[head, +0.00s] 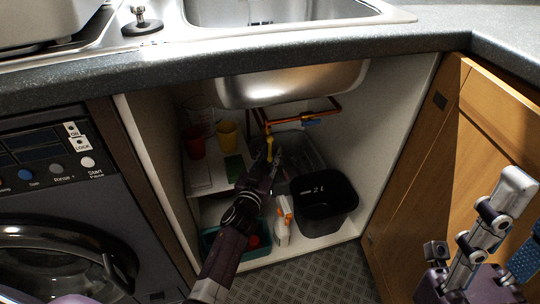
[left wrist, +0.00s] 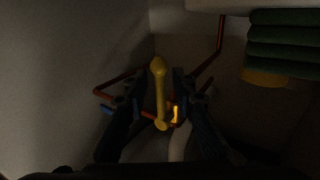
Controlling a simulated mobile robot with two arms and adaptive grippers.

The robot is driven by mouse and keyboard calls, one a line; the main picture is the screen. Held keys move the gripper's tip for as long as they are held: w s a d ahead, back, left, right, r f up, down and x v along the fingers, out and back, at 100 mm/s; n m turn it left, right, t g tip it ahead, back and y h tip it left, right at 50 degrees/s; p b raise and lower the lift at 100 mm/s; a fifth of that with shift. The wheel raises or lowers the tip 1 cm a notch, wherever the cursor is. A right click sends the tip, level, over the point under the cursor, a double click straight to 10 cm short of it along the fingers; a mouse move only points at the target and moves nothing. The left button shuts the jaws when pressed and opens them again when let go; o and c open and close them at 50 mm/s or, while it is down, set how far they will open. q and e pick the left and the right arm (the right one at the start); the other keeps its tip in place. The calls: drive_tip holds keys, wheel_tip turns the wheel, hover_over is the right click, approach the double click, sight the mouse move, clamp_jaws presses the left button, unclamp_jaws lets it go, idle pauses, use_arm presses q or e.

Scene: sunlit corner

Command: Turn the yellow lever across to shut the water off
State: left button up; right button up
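The yellow lever (head: 269,145) hangs below the copper pipes under the sink, inside the open cupboard. In the left wrist view the yellow lever (left wrist: 160,92) lies lengthwise in the gap between my fingers, its round knob at the top. My left gripper (left wrist: 157,90) is open, with a finger on each side of the lever and dark gaps showing between. In the head view my left gripper (head: 268,165) reaches in from below, at the lever's lower end. Whether a finger touches the lever I cannot tell. My right arm shows at lower right; its gripper is not clearly seen.
Copper pipes (head: 297,117) with a blue handle (head: 313,123) run behind the lever, below the sink bowl (head: 290,86). A black bin (head: 325,205), a spray bottle (head: 283,225) and a teal tub (head: 215,245) stand on the cupboard floor. Red (head: 194,147) and yellow (head: 228,134) cups stand left.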

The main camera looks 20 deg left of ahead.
use_arm(q)
clamp_jaws()
idle(0.4)
drive_tip(key=shift+w, duration=0.1)
